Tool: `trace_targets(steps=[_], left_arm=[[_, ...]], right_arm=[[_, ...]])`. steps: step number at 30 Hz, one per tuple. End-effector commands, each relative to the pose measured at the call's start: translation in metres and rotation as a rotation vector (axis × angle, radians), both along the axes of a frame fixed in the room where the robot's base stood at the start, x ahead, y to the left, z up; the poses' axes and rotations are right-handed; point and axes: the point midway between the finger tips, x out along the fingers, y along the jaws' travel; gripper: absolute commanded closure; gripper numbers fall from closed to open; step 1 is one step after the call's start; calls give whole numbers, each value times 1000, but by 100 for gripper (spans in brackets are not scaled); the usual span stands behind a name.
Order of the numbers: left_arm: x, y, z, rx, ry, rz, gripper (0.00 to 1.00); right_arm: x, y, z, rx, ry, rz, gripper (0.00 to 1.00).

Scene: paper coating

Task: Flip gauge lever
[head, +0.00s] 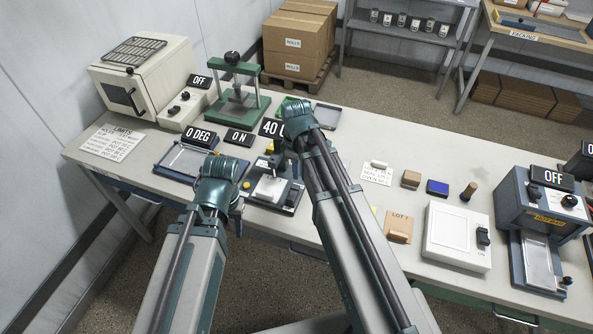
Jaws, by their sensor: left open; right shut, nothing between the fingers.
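The gauge (274,190) is a small device on a dark blue base with a pale plate, on the near side of the table. A black-and-yellow upper part stands on it, partly hidden by my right arm, and I cannot single out its lever. My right gripper (283,150) is shut and empty at the top of the gauge; whether it touches is hidden. My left gripper (237,203) is open and empty at the gauge's left side, its fingers mostly hidden by its wrist. A sign reading "40" (270,128), partly covered, stands behind the gauge.
Right are a white lit-panel box (457,236), small blocks, and a blue machine (540,210) with "OFF".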

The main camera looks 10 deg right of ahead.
Motion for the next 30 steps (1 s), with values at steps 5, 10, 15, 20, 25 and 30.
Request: trace_targets(steps=[5,10,15,20,25,30], left_arm=[[0,0,-34,0,0,1,51],[0,0,-55,0,0,2,51],[0,0,-65,0,0,2,51],[0,0,-64,0,0,2,51],[0,0,-64,0,0,1,51],[0,0,-73,0,0,2,51]], right_arm=[[0,0,-34,0,0,0,100],[0,0,-55,0,0,0,100],[1,0,-65,0,0,0,100],[1,0,-64,0,0,0,100],[1,0,-64,0,0,0,100],[3,-2,-73,0,0,0,100]])
